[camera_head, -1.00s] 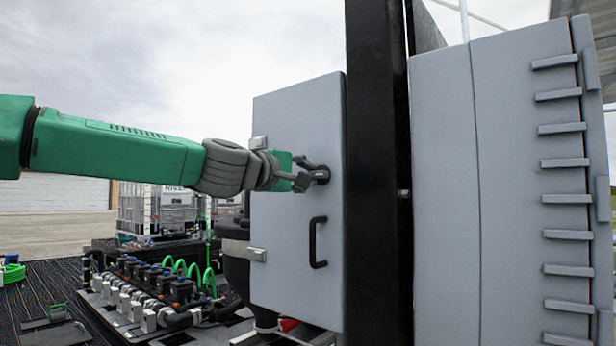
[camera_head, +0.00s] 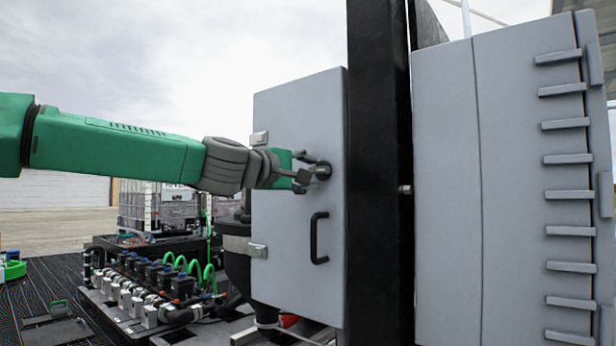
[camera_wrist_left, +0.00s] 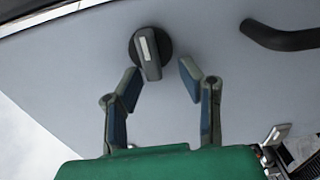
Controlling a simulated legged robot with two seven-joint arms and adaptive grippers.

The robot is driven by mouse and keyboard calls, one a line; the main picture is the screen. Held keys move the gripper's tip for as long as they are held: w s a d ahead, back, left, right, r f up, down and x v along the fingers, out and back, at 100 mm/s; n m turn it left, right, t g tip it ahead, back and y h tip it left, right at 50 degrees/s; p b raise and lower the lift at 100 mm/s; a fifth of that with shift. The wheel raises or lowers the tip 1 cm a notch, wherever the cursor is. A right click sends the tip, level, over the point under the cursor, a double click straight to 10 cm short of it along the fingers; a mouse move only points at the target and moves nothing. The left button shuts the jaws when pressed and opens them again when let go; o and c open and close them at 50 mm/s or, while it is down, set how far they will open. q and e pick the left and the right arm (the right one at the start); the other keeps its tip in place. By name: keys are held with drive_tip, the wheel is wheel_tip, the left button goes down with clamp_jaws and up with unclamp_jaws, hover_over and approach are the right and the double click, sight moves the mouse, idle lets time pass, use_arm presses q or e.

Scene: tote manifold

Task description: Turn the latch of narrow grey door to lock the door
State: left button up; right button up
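The narrow grey door (camera_head: 285,240) is flat in its frame beside a black post. Its dark round latch (camera_head: 323,171) sits near the door's right edge, above the black handle (camera_head: 318,238). In the left wrist view the latch (camera_wrist_left: 149,50) has a grey knob with a white stripe, turned slightly off the picture's vertical. My left gripper (camera_head: 312,173) is at the latch. In the left wrist view its two fingers (camera_wrist_left: 160,78) are apart, one on each side of the knob's end, with gaps visible. The right gripper is not in view.
The black post (camera_head: 378,200) stands right of the door, with a large ribbed grey cabinet (camera_head: 445,200) beyond it. A manifold with green hoses (camera_head: 165,285) lies low at left.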

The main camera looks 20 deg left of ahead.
use_arm(q)
drive_tip(key=shift+r, duration=0.1)
drive_tip(key=v, duration=1.2)
drive_tip(key=shift+w, duration=0.1)
